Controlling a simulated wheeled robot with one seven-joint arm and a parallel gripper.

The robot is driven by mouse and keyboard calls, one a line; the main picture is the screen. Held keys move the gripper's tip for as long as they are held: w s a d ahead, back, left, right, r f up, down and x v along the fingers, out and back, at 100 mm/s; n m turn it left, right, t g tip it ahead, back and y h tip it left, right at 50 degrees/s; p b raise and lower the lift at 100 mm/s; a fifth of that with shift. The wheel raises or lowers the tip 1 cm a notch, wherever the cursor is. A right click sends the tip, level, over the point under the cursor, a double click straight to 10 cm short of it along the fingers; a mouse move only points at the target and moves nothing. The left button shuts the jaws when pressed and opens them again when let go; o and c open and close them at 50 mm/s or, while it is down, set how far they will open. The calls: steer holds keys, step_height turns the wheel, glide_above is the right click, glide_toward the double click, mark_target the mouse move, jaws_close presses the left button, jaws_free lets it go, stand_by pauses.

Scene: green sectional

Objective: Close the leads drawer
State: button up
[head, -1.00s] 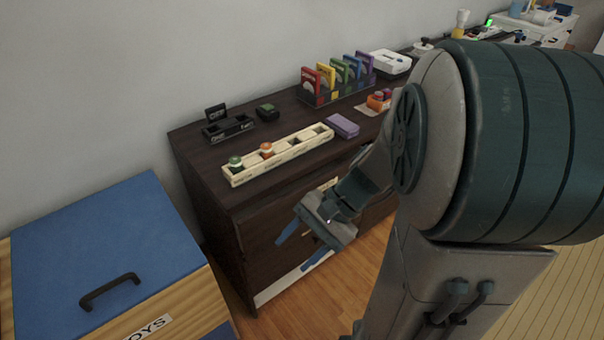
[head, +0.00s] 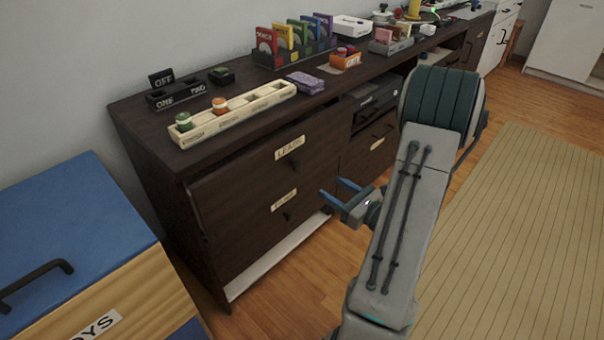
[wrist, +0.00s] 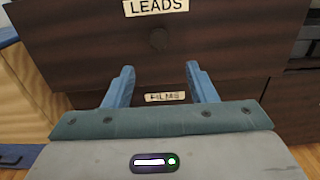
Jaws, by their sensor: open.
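The leads drawer (head: 245,178) is the upper dark-wood drawer, with a LEADS label (head: 290,147). Its front stands out past the films drawer (head: 262,222) below, so it looks partly open. In the wrist view the leads drawer (wrist: 225,38) fills the top, with a round dark knob (wrist: 159,39) under its label. My gripper (head: 330,186) is open and empty, in front of the drawers and to their right in the head view. In the wrist view its blue fingers (wrist: 159,68) point at the lower part of the drawer front, apparently without touching.
The cabinet top (head: 150,130) carries a cream tray (head: 235,112), a purple block (head: 305,83) and a rack of coloured cards (head: 293,48). A blue-lidded toy box (head: 75,215) stands at the left. Open wood floor (head: 290,285) lies in front of the cabinet.

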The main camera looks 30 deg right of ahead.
mark_target(290, 162)
steer(key=b+x, duration=0.2)
steer(key=x, duration=1)
steer(key=shift+s, duration=0.1)
jaws_close()
steer(key=x, duration=0.4)
steer(key=shift+c, duration=1.3)
jaws_free()
steer(key=shift+o, duration=1.3)
steer(key=shift+a, duration=0.15)
